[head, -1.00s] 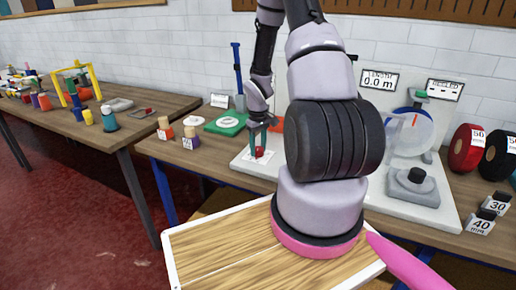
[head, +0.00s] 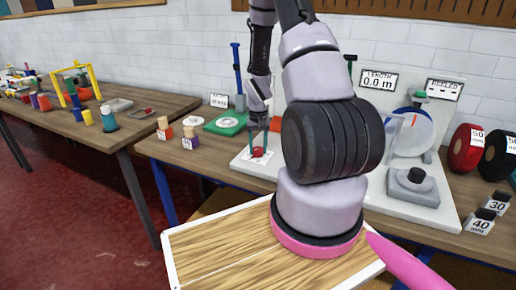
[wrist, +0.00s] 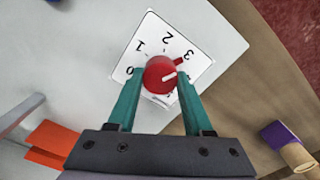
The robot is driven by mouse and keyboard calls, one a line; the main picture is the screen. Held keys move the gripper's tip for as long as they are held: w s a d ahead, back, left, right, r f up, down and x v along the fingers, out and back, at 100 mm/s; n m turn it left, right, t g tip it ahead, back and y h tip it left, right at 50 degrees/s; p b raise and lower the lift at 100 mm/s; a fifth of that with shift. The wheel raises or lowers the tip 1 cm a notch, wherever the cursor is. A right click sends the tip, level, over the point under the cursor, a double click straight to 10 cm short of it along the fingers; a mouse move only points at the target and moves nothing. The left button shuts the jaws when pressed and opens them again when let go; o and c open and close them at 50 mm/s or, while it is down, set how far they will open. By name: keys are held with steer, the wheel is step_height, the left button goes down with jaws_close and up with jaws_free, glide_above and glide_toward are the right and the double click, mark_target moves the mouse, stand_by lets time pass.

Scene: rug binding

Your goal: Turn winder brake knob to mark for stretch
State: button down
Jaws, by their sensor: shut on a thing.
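The red brake knob (wrist: 160,75) sits on a white dial card (wrist: 148,38) marked 0, 1, 2 and 3. A white line on the knob points right and slightly up, a little below a small red mark (wrist: 181,61) beside the 3. My gripper (wrist: 160,78) is shut on the knob, with one green finger on each side of it. In the head view the knob (head: 258,152) shows low between the fingers of my gripper (head: 259,147), at the left end of the white winder base (head: 405,212). Lettering below the knob is partly hidden.
My arm hides the middle of the winder in the head view. A clear disc (head: 411,130) and a grey block with a black knob (head: 413,186) stand to the right. An orange part (wrist: 50,142) lies near the gripper in the wrist view. Small labelled rolls (head: 190,138) stand left.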

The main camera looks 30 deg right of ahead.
mark_target(258, 148)
stand_by(0.3)
steer(key=shift+c, duration=1.5)
jaws_free()
steer(key=shift+r, duration=0.1)
step_height(258, 148, up, 11)
steer(key=shift+f, duration=0.2)
